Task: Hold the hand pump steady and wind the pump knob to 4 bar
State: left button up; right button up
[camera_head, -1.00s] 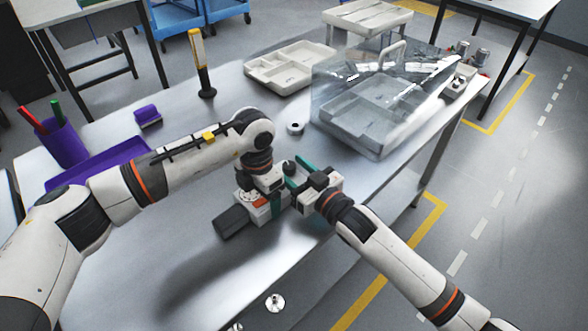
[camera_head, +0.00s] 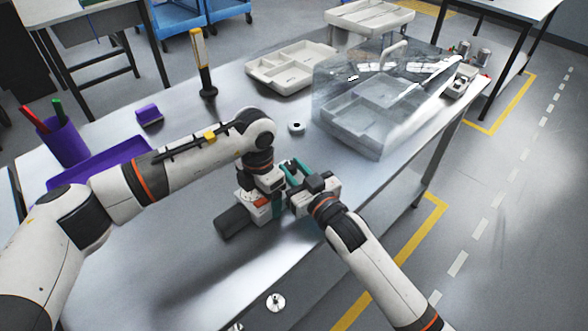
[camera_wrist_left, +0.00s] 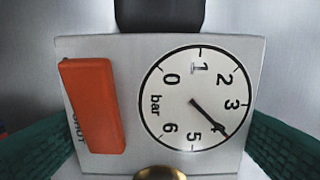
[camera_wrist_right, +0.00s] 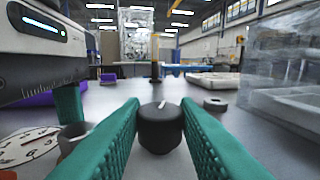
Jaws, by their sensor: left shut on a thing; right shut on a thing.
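The hand pump (camera_head: 258,207) lies on the bench, a light body with a black cylinder end (camera_head: 233,222). My left gripper (camera_head: 268,204) is shut on its body, one green finger on each side in the left wrist view. The gauge (camera_wrist_left: 195,98) there has its needle at about the 4 mark. An orange-red lever (camera_wrist_left: 92,105) sits beside the dial, over partly covered lettering. The black pump knob (camera_wrist_right: 160,128) has a white mark on top. My right gripper (camera_head: 294,172) is shut on the knob, its green fingers on either side in the right wrist view.
A clear cover (camera_head: 370,105) over a tray stands behind my right gripper. A small grey ring (camera_head: 296,127) lies behind the pump. A grey tray (camera_head: 290,68), a yellow-black upright tool (camera_head: 203,65) and a purple tray (camera_head: 100,165) stand farther off. The bench front is mostly clear.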

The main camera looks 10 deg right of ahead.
jog(key=shift+r, duration=0.1)
jog(key=o, duration=1)
jog(key=v, duration=1.2)
